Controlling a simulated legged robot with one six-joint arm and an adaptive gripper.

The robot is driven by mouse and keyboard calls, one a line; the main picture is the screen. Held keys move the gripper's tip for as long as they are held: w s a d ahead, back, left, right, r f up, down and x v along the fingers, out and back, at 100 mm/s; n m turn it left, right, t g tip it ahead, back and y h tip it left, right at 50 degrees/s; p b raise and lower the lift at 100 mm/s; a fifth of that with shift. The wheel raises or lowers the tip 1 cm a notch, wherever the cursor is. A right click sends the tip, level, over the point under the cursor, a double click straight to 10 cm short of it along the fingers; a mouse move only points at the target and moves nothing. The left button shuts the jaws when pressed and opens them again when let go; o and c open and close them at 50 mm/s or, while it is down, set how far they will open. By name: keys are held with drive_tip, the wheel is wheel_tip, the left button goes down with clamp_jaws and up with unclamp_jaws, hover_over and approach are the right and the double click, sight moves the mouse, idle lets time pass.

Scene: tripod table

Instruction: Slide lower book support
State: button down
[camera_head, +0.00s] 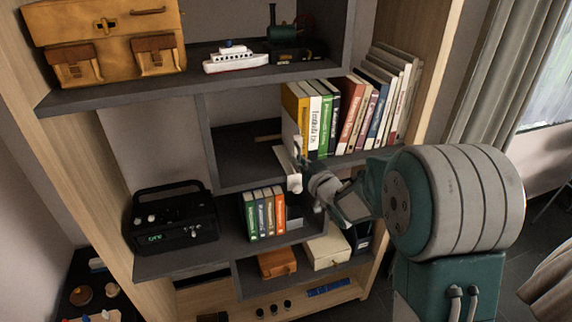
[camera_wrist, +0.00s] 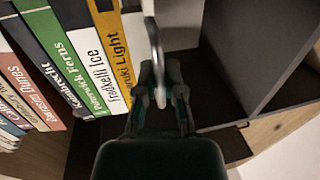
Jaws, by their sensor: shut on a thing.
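A pale book support (camera_head: 290,163) stands on the middle shelf at the left end of the book row, beside the yellow book (camera_head: 292,106). My gripper (camera_head: 303,182) reaches in from the right, in front of the shelf edge. In the wrist view my gripper (camera_wrist: 160,88) is shut on the support, whose grey curved edge (camera_wrist: 154,40) stands up between the fingers. The yellow book (camera_wrist: 112,30) lies just left of the support there. The support's base is mostly hidden by the gripper.
The shelf space (camera_head: 240,165) left of the support is largely bare, up to a dark upright divider (camera_head: 208,150). Several small books (camera_head: 263,214) stand on the shelf below, right of a black radio (camera_head: 172,220). A toy ship (camera_head: 236,58) sits above.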

drive_tip(key=shift+a, duration=0.1)
drive_tip(key=c, duration=0.7)
unclamp_jaws()
drive_tip(key=shift+a, duration=0.1)
drive_tip(key=shift+c, duration=0.2)
drive_tip(key=v, duration=1.2)
drive_tip(key=shift+w, duration=0.1)
